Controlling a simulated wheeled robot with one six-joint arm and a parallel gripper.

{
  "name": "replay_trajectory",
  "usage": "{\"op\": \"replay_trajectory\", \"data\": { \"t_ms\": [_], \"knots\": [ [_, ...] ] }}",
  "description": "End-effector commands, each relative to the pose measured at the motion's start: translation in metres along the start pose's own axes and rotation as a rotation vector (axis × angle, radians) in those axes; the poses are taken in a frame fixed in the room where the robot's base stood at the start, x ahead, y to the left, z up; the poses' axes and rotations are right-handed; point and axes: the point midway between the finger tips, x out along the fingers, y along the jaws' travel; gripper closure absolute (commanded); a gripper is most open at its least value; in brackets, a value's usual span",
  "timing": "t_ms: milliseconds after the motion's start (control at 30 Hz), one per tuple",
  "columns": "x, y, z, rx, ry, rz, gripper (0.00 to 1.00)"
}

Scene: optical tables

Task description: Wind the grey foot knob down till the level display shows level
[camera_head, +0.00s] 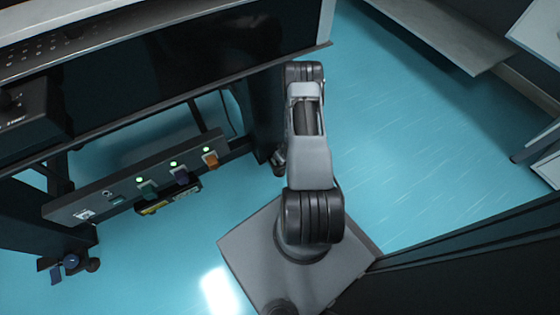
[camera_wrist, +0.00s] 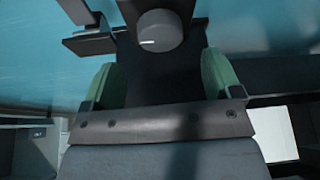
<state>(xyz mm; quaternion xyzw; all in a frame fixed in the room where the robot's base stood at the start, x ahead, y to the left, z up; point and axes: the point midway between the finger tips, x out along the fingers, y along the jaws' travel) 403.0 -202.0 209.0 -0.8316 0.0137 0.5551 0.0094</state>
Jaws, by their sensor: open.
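The grey foot knob (camera_wrist: 160,31) shows at the top of the wrist view, a round grey face with a short white mark pointing left. My gripper (camera_wrist: 161,72) is open, with one green-padded finger on each side, below the knob in the picture. The knob lies between the lines of the fingers, just beyond their tips, and nothing is between the pads. In the head view my arm reaches toward the near table leg, and its end is hidden. I cannot make out a level reading in either view.
The dark optical table (camera_head: 190,75) fills the upper left. Below it runs a grey power rail (camera_head: 125,178) with several green lights and coloured plugs. Blue floor (camera_head: 420,150) is clear right of my arm.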

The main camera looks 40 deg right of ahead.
Motion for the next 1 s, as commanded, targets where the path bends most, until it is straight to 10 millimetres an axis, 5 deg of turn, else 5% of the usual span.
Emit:
{"op": "replay_trajectory", "data": {
  "t_ms": [100,400,833,1000],
  "knots": [
    [0.026,-0.001,0.002,-0.002,-0.001,-0.001,0.16],
    [0.057,0.0,0.001,-0.002,-0.001,-0.001,0.16],
    [0.062,0.0,0.0,-0.002,-0.001,0.0,0.16],
    [0.061,0.0,0.0,-0.001,-0.001,0.0,0.3]
  ]
}}
